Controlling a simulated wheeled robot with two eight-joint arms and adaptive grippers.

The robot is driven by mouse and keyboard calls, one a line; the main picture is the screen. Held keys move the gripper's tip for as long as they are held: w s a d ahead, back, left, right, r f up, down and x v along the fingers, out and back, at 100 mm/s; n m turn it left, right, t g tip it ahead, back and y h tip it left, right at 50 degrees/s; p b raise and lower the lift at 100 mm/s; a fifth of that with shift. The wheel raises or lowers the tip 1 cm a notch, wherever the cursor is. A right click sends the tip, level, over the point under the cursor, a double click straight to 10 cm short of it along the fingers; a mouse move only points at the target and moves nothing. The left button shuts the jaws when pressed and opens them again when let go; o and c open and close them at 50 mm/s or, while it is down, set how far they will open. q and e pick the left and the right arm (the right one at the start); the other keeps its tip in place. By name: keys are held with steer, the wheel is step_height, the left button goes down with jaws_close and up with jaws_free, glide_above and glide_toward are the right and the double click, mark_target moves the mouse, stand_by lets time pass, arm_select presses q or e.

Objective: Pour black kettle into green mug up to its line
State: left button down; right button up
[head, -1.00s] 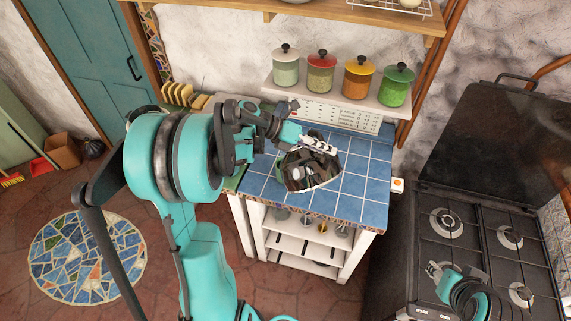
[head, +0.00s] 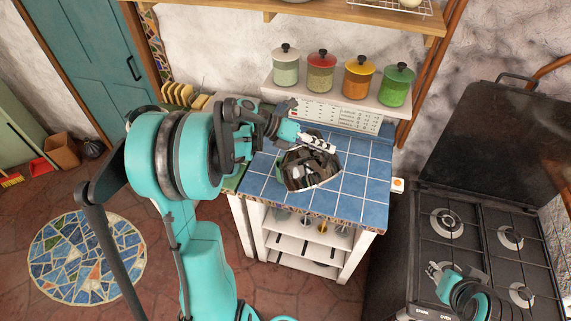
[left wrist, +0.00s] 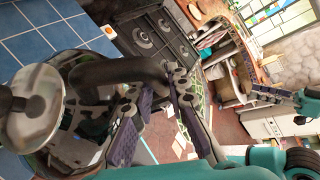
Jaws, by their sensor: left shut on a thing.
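The glossy black kettle (head: 311,172) is over the blue tiled counter, tilted. My left gripper (head: 317,143) is shut on its handle, above the body. In the left wrist view the dark handle (left wrist: 118,70) passes by the fingers of the left gripper (left wrist: 160,105), and the shiny body (left wrist: 75,145) fills the left side. The green mug (head: 279,166) shows as a green sliver at the kettle's left edge, mostly hidden. Its line, its inside and any stream cannot be seen. My right gripper (head: 437,271) is over the stove, apart from both; its opening is unclear.
The counter (head: 360,190) is bare to the right of the kettle. Several lidded jars (head: 320,74) stand on a low shelf behind it. The black stove (head: 475,240) is at the right. Yellow slices in a rack (head: 178,94) are at the back left.

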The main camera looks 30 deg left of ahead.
arm_select(q)
steer(key=shift+a, duration=0.1)
stand_by(0.4)
steer(key=shift+s+d, duration=0.45)
steer(key=shift+d, duration=0.05)
steer(key=shift+s+d+f+y, duration=0.1)
steer(key=shift+s+d+y, duration=0.1)
steer(key=shift+d, duration=0.25)
steer(key=shift+s+d+f+y, duration=0.1)
steer(key=shift+s+d+y, duration=0.1)
steer(key=shift+d, duration=0.2)
stand_by(4.2)
steer(key=shift+w+a+r, duration=0.15)
steer(key=shift+w+a, duration=0.1)
steer(key=shift+a, duration=0.25)
stand_by(1.4)
